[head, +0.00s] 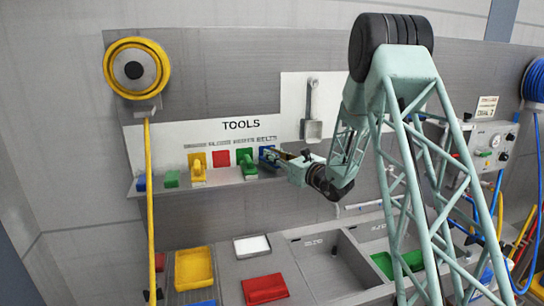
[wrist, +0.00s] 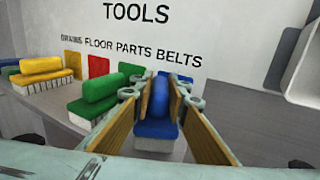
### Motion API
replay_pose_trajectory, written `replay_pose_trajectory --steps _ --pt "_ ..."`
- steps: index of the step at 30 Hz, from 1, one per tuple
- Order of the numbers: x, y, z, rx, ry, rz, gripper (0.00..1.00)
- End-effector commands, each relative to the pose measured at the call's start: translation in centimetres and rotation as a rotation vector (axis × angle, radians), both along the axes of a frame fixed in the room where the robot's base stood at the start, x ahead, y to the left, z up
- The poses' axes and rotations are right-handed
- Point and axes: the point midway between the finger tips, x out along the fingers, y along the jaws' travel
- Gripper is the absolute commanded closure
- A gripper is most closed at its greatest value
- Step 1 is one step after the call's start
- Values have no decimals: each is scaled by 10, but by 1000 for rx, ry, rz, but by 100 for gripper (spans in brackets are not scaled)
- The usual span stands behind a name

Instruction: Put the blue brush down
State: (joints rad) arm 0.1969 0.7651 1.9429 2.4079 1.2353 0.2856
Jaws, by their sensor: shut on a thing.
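The blue brush (wrist: 157,128) is between the two fingers of my gripper (wrist: 161,98), which are shut on its upright blue handle. Its blue block and pale bristles hang below the fingers, over or on the tool shelf (wrist: 55,105). I cannot tell whether the bristles touch the shelf. In the head view my gripper (head: 279,157) is at the right part of the shelf (head: 225,180), in front of the TOOLS board, and mostly hides the blue brush.
A green brush (wrist: 92,97) stands just left of the blue one, with a yellow brush (wrist: 40,75) further left. A grey scoop (head: 313,128) hangs on the board. Below are sinks, a yellow tray (head: 194,269) and a red tray (head: 265,289). The shelf right of my gripper looks clear.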

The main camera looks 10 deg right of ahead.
Motion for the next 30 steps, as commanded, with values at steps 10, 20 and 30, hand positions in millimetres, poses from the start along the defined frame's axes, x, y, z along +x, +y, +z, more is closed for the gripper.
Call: replay_pose_trajectory --steps 10,20,30 --pt "0 0 -11 -1 0 0 97" --pt "0 0 -13 -1 0 0 97" --pt "0 0 -14 -1 0 0 72"
